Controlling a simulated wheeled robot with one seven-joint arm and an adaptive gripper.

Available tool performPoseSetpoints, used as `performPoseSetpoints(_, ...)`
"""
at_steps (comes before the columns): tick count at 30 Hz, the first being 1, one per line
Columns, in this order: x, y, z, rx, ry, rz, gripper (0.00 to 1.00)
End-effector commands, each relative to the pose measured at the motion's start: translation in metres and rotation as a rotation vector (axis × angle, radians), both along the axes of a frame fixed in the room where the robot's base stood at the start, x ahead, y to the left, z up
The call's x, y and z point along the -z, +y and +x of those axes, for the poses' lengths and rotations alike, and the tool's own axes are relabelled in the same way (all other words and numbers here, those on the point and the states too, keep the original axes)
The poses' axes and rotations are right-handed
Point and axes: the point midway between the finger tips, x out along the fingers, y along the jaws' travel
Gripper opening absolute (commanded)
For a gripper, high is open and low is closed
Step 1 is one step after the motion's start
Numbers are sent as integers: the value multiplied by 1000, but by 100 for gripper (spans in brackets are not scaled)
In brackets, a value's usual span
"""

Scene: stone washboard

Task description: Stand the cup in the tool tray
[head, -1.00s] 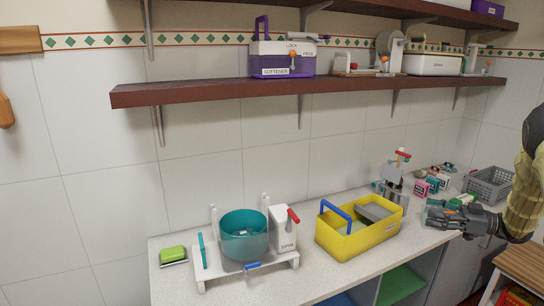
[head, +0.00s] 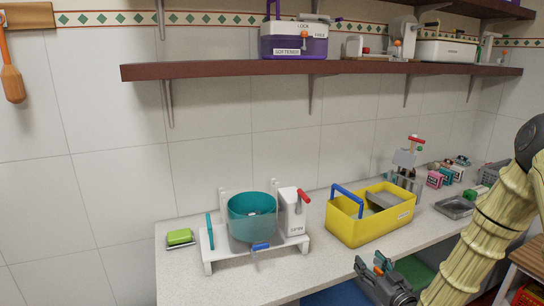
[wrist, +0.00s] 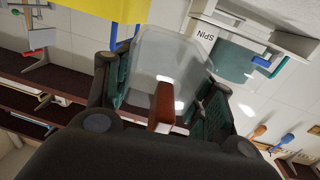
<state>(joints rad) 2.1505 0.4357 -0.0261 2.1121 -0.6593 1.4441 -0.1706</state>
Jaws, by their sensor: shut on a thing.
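My gripper (head: 373,268) is at the bottom right of the head view, in front of the counter's edge. In the wrist view its two teal-padded fingers are shut on a clear, greyish cup (wrist: 168,58), with a brown-red piece (wrist: 162,106) beside it, seemingly its handle. In the head view the cup's body is hard to make out. A yellow tool tray (head: 360,237) with a blue handle stands on the counter, beyond and left of my gripper. It also shows at the top of the wrist view (wrist: 92,9). The cup is apart from the tray.
A white stand (head: 296,243) with a teal tub (head: 252,220) is left of the tray. A green sponge (head: 180,236) lies further left. A grey metal dish (head: 455,208) and several small boxes are to the right. A dark red shelf (head: 330,68) runs above.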

Motion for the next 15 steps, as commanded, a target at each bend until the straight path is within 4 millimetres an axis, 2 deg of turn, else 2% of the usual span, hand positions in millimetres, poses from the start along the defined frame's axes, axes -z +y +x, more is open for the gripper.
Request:
performPoseSetpoints(1, 20, 12, -8, 37, 6, 9, 5)
performPoseSetpoints(3, 35, 26, -17, 85, 5, 7, 5)
performPoseSetpoints(15, 97, 90, -68, 246, 3, 1, 5)
